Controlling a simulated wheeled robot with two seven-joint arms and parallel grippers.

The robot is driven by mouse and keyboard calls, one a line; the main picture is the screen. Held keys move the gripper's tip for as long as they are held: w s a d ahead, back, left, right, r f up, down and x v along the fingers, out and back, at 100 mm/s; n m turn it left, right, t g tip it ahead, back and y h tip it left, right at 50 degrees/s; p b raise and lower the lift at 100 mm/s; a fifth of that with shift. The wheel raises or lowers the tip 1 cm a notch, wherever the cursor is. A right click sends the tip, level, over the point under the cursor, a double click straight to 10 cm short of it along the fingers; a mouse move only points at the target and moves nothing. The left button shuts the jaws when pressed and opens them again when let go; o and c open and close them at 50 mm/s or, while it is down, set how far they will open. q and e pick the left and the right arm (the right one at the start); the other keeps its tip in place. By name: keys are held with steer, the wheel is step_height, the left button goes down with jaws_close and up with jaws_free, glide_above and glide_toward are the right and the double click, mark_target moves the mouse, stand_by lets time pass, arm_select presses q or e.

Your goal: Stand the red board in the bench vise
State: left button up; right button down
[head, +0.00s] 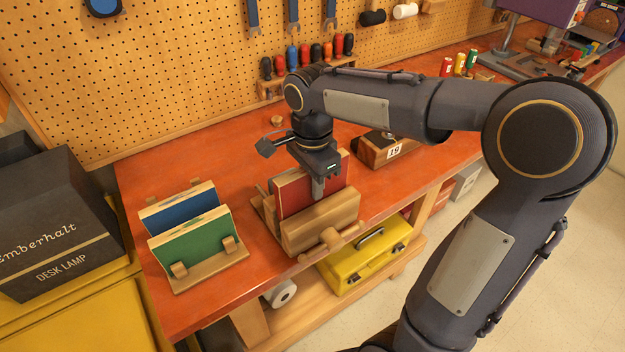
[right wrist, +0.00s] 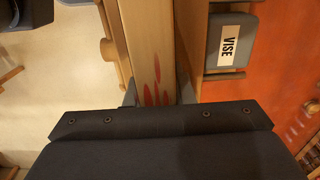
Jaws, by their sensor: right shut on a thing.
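The red board (head: 293,196) stands upright between the wooden jaws of the bench vise (head: 322,226), near the front edge of the orange-red bench. Its lower edge is hidden behind the front jaw, so I cannot tell whether it touches the bottom. My right gripper (head: 318,186) comes down from above and is shut on the board's upper part. In the right wrist view the board's pale top edge (right wrist: 146,45) with red smears runs up between the jaws, and a "VISE" label (right wrist: 228,46) shows beside it. My left gripper is not in view.
A wooden rack (head: 208,274) at the left holds a blue board (head: 180,210) and a green board (head: 192,243). A wooden block marked 19 (head: 378,150) sits behind the vise. A dark desk lamp box (head: 55,235) stands left. A yellow toolbox (head: 365,262) is below.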

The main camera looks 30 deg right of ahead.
steer(key=shift+f, duration=0.1)
stand_by(0.3)
steer(key=shift+f+b, duration=0.6)
steer(key=shift+f, duration=0.05)
steer(key=c, duration=1.2)
jaws_free()
steer(key=shift+o, duration=0.2)
steer(key=shift+r, duration=0.1)
step_height(320, 180, up, 10)
steer(key=p, duration=0.9)
